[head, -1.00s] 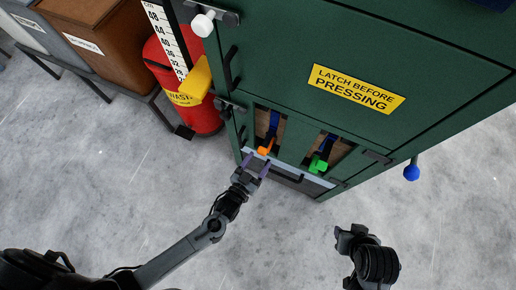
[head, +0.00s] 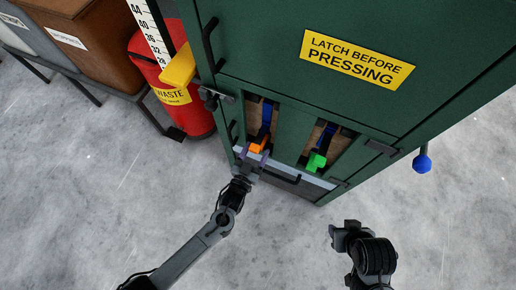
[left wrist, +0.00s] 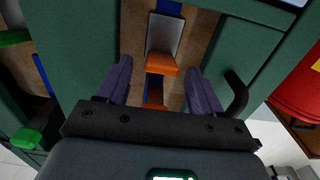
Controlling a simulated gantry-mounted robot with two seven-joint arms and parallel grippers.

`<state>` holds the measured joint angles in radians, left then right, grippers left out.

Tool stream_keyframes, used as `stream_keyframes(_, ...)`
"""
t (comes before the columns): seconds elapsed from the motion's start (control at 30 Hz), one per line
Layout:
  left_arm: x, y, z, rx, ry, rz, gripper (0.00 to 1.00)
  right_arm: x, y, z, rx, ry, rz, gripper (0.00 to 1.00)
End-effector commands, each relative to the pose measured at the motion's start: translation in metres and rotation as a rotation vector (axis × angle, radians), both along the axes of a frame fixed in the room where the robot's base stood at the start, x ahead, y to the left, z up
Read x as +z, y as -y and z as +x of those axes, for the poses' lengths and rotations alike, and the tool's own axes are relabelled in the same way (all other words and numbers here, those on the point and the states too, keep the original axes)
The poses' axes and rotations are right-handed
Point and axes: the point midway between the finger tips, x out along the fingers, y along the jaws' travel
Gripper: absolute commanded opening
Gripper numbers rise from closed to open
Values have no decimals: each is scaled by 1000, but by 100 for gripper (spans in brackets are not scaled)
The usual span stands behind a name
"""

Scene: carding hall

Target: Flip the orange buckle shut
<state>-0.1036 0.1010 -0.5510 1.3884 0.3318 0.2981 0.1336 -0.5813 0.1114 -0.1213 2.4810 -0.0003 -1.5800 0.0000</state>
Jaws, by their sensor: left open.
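The orange buckle (head: 256,148) is at the lower part of the left opening in the green cabinet front, below a blue strap (head: 266,118). My left gripper (head: 252,158) is at the buckle, with purple fingers open. In the left wrist view, the orange buckle (left wrist: 161,65) shows between the two spread fingers, with a gap on each side. A grey metal plate (left wrist: 165,34) adjoins its far side, and a second orange part (left wrist: 154,98) shows nearer my palm. My right gripper (head: 345,236) is away over the floor; its jaws cannot be made out.
A green buckle (head: 316,162) with its own strap is in the right opening. A black handle (left wrist: 237,94) stands out close beside my left fingers. A yellow block (head: 178,68) and red waste bin (head: 192,118) stand left. Floor in front is clear.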

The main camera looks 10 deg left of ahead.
Motion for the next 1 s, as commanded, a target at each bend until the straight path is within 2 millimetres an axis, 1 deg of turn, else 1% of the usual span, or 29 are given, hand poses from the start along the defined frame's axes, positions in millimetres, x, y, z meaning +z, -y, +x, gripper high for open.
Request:
stream_keyframes(0.03, -2, 1, 6, 0, 1, 0, 66, -5, 0, 0, 1, 0, -1, 43)
stream_keyframes(0.2, -1, 4, 18, 0, 0, 0, 66, -9, 2, 0, 3, 0, -6, 43)
stream_keyframes(0.33, 0, 5, 21, 0, 0, 0, 66, -10, 3, 0, 7, 1, -12, 43)
stream_keyframes(0.57, 0, 5, 21, 0, -1, 0, 66, -10, 4, 0, 8, 0, -14, 43)
stream_keyframes(0.67, 0, 5, 21, 0, -1, 0, 52, -10, 4, 0, 7, 0, -14, 43)
stream_keyframes(0.9, 0, 5, 21, 0, -1, 0, 15, -10, 3, 0, 4, 0, -10, 43)
stream_keyframes(1.0, 0, 5, 21, 0, 1, 0, 15, -11, 2, 0, 3, 0, -7, 43)
